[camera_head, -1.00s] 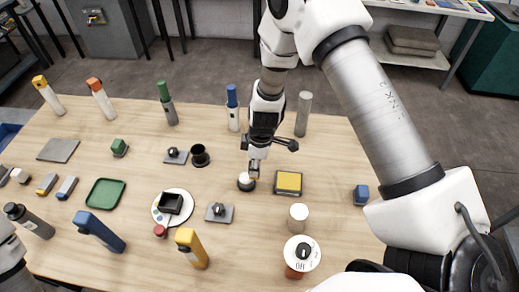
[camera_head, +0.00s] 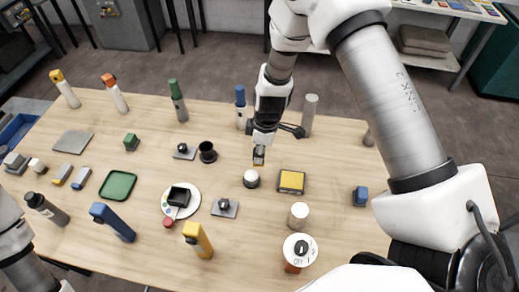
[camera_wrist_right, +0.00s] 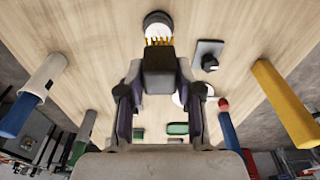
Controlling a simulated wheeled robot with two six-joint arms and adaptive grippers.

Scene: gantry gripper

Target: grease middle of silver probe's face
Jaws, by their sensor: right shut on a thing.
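My right gripper (camera_head: 259,150) is shut on a dark grey brush (camera_wrist_right: 158,61) with yellow bristles, which shows clearly in the right wrist view. In the head view the brush (camera_head: 258,158) is small, just above and behind a round piece (camera_head: 251,178) with a pale top and dark lower part. The round piece (camera_wrist_right: 157,20) lies past the bristle tips in the right wrist view; a gap appears between them in the head view. A plain silver-grey cylinder (camera_head: 309,115) stands farther back, right of my gripper. I cannot tell which is the silver probe. My left gripper is out of view.
A yellow pad in a dark tray (camera_head: 291,192) lies right of the round piece. A grey plate with a knob (camera_head: 225,208), black cup (camera_head: 207,152) and white disc (camera_head: 183,213) lie left. Bottles with coloured tops stand along the far edge. The front right has a white dial (camera_head: 299,249).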

